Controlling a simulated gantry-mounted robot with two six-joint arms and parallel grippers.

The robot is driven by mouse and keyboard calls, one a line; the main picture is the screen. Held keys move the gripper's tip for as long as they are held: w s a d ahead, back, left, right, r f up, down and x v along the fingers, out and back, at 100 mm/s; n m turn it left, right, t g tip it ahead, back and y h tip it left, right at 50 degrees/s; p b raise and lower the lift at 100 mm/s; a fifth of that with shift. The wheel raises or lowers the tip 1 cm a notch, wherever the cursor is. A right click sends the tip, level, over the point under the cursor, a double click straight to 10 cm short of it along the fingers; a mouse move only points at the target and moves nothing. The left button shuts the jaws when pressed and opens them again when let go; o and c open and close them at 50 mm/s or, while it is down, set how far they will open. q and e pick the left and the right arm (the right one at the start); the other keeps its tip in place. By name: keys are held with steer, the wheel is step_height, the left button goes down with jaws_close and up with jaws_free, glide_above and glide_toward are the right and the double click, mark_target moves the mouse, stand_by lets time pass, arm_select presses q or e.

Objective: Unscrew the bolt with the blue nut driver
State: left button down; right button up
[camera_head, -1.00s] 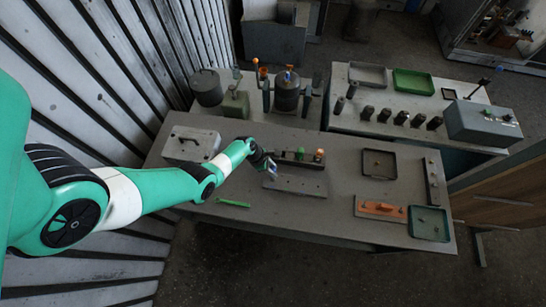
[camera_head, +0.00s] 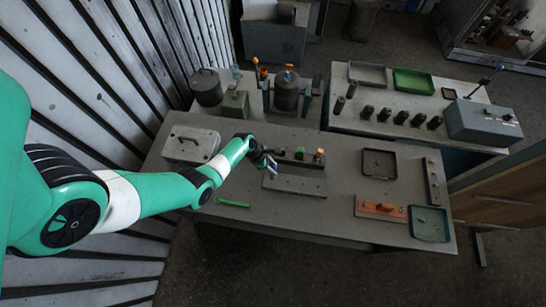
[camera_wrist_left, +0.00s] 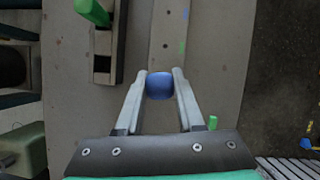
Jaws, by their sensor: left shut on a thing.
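My left gripper (camera_head: 271,162) is over the middle of the front table, at the left end of the dark tool rack (camera_head: 297,163). In the left wrist view its two fingers (camera_wrist_left: 159,88) are shut on the blue nut driver (camera_wrist_left: 159,86). Only the driver's rounded blue top shows; its shaft and tip are hidden below. The rack stands to the left in that view (camera_wrist_left: 103,62), with a green-handled driver (camera_wrist_left: 92,12) upright in it. The head view also shows an orange-handled driver (camera_head: 319,153) in the rack. I cannot make out the bolt. My right gripper is not in view.
A pale plate (camera_head: 295,186) lies in front of the rack. A green marker (camera_head: 233,204) lies near the front edge. A grey case (camera_head: 190,145) is at left; a dark tray (camera_head: 379,163), an orange block (camera_head: 381,208) and a green tray (camera_head: 430,223) are at right.

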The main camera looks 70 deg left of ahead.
arm_select(q)
steer(key=shift+r, duration=3.15)
